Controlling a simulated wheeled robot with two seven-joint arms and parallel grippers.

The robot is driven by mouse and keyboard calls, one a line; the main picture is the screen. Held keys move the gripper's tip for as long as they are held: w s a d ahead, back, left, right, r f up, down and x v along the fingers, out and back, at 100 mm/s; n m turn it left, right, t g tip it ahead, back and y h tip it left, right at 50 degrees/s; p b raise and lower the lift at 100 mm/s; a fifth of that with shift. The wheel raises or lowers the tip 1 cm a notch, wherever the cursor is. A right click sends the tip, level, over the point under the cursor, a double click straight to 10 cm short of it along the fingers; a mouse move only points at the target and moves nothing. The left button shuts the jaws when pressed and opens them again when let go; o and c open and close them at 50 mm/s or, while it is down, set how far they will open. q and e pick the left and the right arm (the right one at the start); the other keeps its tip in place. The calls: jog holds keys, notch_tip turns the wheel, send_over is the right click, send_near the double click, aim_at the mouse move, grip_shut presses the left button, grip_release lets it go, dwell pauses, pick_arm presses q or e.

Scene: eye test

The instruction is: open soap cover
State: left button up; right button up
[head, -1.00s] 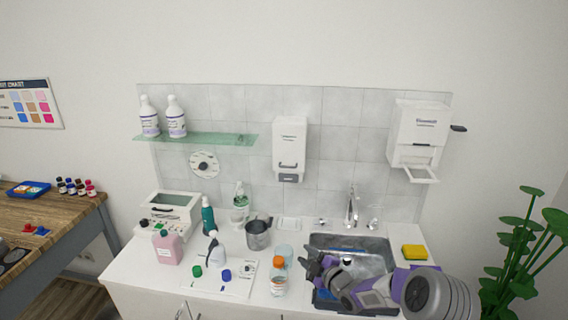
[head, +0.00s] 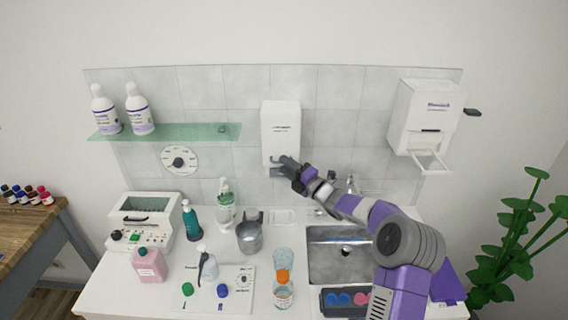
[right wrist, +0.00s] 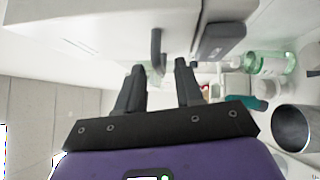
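The white soap dispenser (head: 281,132) hangs on the tiled wall in the middle of the head view. Its front looks closed. My right gripper (head: 283,162) is at its lower front and hides the lower part there. In the right wrist view the white dispenser body (right wrist: 110,25) fills the top left. The two fingers are apart, with a gap around the handle, so the gripper is open. A grey block (right wrist: 220,40) sits at the dispenser's bottom. My left gripper is not in view.
A second white dispenser (head: 425,115) with an open lower flap hangs at the right. A glass shelf (head: 170,132) with two bottles is at the left. Below stand a metal jug (head: 249,235), several bottles and a sink (head: 338,262). The wall between the dispensers is clear.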

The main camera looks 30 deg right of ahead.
jog(key=shift+w+a+r, duration=0.1)
jog(key=shift+w+a, duration=0.05)
jog(key=shift+w, duration=0.4)
grip_shut()
